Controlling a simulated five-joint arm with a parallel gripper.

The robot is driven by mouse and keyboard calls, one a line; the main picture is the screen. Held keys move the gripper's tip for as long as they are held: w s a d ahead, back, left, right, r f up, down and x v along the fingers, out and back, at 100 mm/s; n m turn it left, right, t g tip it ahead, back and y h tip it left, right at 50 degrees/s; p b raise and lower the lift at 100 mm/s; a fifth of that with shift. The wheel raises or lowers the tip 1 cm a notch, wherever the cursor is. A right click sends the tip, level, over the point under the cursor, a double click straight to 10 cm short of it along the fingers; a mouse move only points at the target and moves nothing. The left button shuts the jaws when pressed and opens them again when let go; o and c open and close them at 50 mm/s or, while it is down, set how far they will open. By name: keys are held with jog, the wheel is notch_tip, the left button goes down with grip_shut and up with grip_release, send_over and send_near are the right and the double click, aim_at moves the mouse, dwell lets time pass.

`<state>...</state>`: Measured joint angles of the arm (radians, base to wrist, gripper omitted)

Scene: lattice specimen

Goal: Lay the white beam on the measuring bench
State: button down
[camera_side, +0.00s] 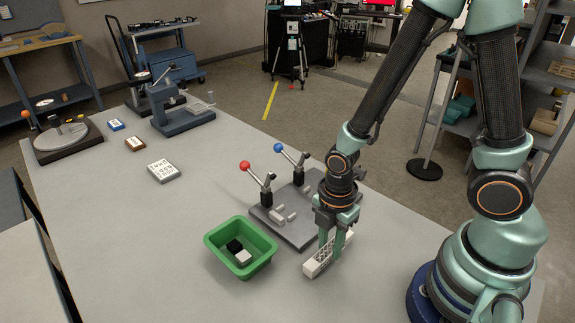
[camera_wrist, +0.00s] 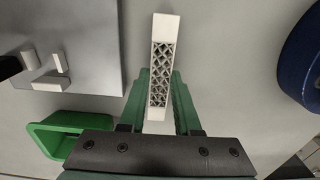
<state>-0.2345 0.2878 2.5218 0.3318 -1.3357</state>
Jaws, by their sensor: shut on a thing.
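The white beam (camera_side: 315,266) is a short bar with white end blocks and an open lattice between them. My gripper (camera_side: 331,250) is shut on it, with green fingers pointing down. In the wrist view the beam (camera_wrist: 160,75) lies between the fingers of my gripper (camera_wrist: 161,95), its far end sticking out past them. It is low over the table at the front right; I cannot tell whether it touches. A grey plate (camera_side: 292,233) with a red-knobbed and a blue-knobbed lever stands just behind it. A blue-grey instrument (camera_side: 184,120) stands at the far left. I cannot tell which is the measuring bench.
A green tray (camera_side: 213,242) holding a black and a white block stands left of my gripper. The table's middle left is clear.

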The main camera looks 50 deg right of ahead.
jog(key=shift+f, duration=0.2)
jog(key=c, duration=0.6)
grip_release()
notch_tip(320, 180, up, 12)
notch_tip(320, 180, up, 7)
jog(key=m+t, duration=0.3)
jog(key=m, duration=0.6)
send_over(329, 248)
jog(key=w+d, duration=0.3)
jog(key=d+r+m+t, duration=0.1)
jog(key=m, duration=0.2)
jog(key=d+r+m, duration=0.1)
jog(key=r+m, duration=0.1)
jog(key=m, duration=0.1)
jog(key=d+r+m+t, duration=0.1)
jog(key=r+m, duration=0.1)
jog(key=m, duration=0.1)
jog(key=shift+w+r+t, duration=0.1)
jog(key=shift+w+t, duration=0.1)
jog(key=shift+t, duration=0.1)
